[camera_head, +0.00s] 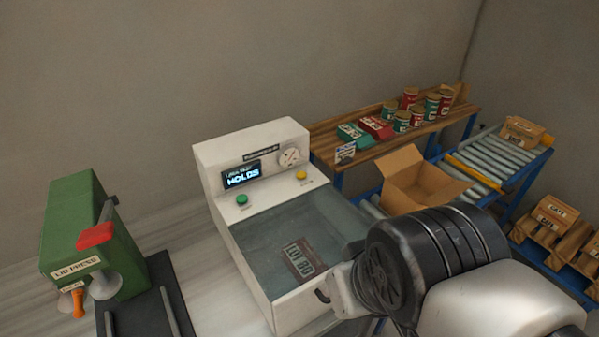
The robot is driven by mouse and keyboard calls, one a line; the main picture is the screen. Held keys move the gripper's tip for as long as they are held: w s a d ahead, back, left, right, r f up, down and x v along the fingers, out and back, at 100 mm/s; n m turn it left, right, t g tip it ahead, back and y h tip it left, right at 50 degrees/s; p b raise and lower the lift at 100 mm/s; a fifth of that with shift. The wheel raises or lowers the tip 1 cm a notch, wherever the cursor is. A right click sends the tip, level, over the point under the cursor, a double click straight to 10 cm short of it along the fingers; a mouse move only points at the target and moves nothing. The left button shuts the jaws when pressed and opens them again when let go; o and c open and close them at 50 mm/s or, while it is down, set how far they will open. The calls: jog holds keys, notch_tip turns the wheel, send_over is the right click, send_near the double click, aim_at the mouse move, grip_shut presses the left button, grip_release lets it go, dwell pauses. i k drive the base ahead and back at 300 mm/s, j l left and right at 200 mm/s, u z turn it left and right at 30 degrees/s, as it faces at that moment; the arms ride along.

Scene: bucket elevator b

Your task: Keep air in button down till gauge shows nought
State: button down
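The white vacuum-type machine (221,182) stands in the middle, with a lit display (241,175) that appears to read "HOLDS" under a smaller line. Its round dial gauge (289,156) is at the upper right of the panel; the needle's reading is too small to tell. A yellow button (301,174) sits below the gauge and a green button (242,200) below the display. Their small labels cannot be read. A clear cover lies over the chamber, and a dark labelled pack (299,258) lies inside. My arm fills the lower right; my gripper is not visible.
A green lid press (82,235) with a red part stands at left. Behind right, a wooden shelf (335,128) holds tins and packs. An open cardboard box (411,180) sits by a roller conveyor (489,160). Brown cartons (556,213) stand at far right.

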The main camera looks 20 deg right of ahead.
aim_at(301, 175)
jog(key=i+l+z, duration=0.1)
jog(key=z, duration=0.25)
jog(key=i+z, duration=0.15)
jog(key=z, duration=0.25)
jog(key=i+z, duration=0.15)
jog(key=z, duration=0.2)
